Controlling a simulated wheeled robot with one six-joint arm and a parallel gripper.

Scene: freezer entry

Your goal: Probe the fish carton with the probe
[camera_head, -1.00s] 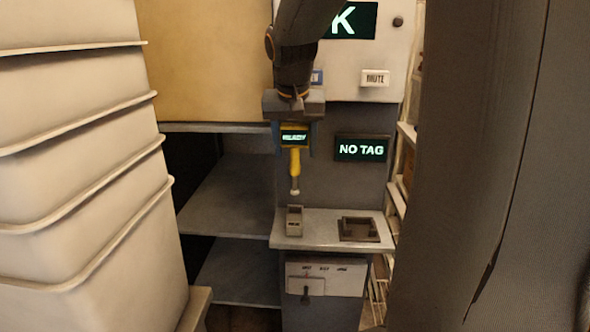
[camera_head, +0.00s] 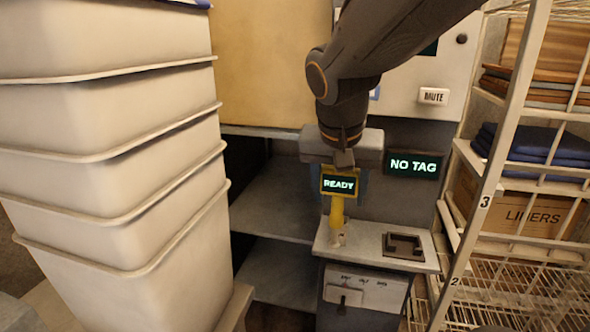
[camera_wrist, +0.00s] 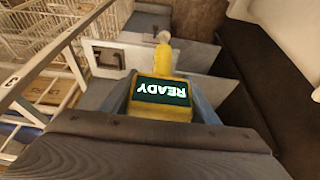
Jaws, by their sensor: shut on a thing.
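The probe (camera_head: 337,207) is yellow with a small dark screen that reads READY. My gripper (camera_head: 340,180) is shut on it and holds it pointing down, above the left part of a small grey shelf (camera_head: 412,264). In the wrist view the probe (camera_wrist: 163,95) sits between the blue fingers of my gripper (camera_wrist: 165,105), its pale round tip pointing away from me. I cannot tell whether the tip touches anything. I see no carton that I can identify as the fish carton.
A tall stack of white tubs (camera_head: 110,150) stands at the left. A wire rack (camera_head: 510,180) with folded blue cloths and a LINERS box (camera_head: 525,213) stands at the right. A NO TAG display (camera_head: 413,164) is above a dark square holder (camera_head: 403,246) on the shelf.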

